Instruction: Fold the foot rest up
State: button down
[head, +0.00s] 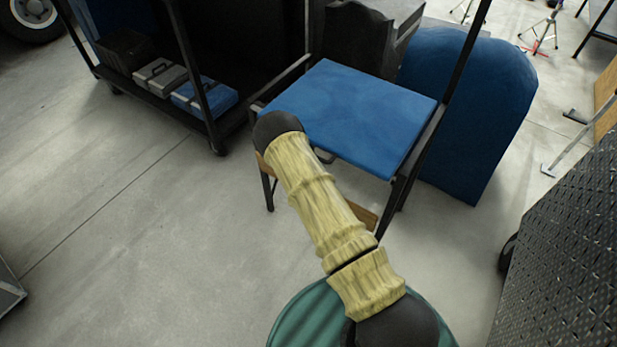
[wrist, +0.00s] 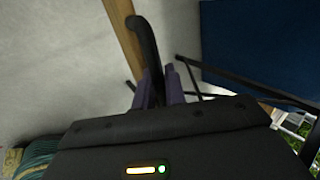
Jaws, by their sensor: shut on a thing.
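The foot rest shows as a wooden slat (head: 364,214) low at the front of a chair with a blue seat (head: 355,105); my arm crosses in front of its middle in the head view. In the wrist view the slat (wrist: 124,40) runs beside a curved black bar (wrist: 146,50), which appears to belong to the foot rest. My gripper (wrist: 160,88) is shut on this black bar, with its fingers close on either side. The fingers are hidden behind my arm in the head view.
A black cart (head: 205,110) with cases on its lower shelf stands left of the chair. A blue rounded object (head: 480,110) stands behind it at the right. A dark patterned panel (head: 570,240) is at the right edge.

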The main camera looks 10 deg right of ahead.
jog(key=c, duration=1.6)
grip_release()
jog(key=shift+d, duration=0.1)
jog(key=shift+o, duration=0.2)
jog(key=shift+r, duration=0.1)
jog(key=v, duration=0.7)
jog(key=shift+p, duration=0.3)
